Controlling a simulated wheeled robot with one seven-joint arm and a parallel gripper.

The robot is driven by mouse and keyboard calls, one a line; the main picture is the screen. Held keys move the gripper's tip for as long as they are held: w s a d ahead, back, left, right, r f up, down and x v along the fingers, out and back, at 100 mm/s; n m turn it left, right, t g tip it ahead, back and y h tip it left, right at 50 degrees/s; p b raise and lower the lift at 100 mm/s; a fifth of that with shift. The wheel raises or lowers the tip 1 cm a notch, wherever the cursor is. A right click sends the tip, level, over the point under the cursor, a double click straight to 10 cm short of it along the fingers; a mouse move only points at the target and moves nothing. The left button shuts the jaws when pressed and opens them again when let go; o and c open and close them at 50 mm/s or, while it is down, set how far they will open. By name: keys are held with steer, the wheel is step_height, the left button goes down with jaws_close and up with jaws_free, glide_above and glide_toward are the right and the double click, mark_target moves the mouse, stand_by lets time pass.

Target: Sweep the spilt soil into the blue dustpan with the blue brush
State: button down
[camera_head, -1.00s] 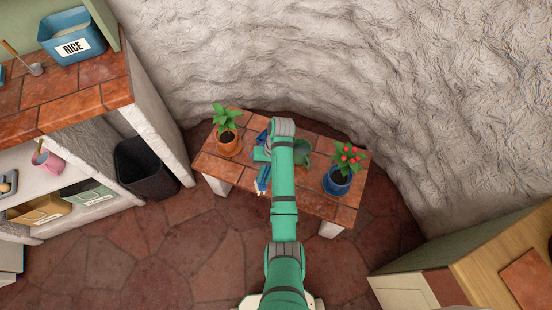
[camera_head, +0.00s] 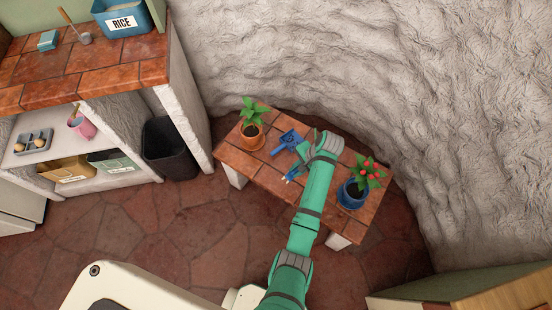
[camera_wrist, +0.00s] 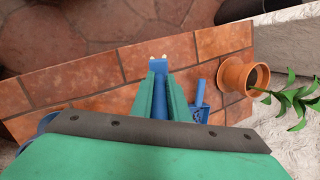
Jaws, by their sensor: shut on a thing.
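My gripper (camera_wrist: 160,90) is shut on the blue brush (camera_wrist: 158,68), whose handle sits between the green fingers. Two pale tips show at the brush's far end. In the head view the brush (camera_head: 294,173) is over the front part of the tiled bench, partly hidden by my wrist. The blue dustpan (camera_head: 288,141) lies on the bench behind and left of the brush, apart from it. In the wrist view the dustpan (camera_wrist: 200,108) shows just right of the fingers, partly covered by my gripper.
A terracotta pot with a green plant (camera_head: 251,134) stands at the bench's left end. A blue pot with a red-flowered plant (camera_head: 352,194) stands at its right. A curved rough wall (camera_head: 380,80) closes off the back. A black bin (camera_head: 170,148) stands left.

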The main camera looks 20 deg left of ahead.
steer(key=w+a+m+t, duration=0.2)
steer(key=a+m, duration=0.5)
steer(key=a, duration=0.3)
steer(key=shift+f, duration=3.85)
step_height(320, 180, up, 8)
steer(key=shift+s, duration=0.3)
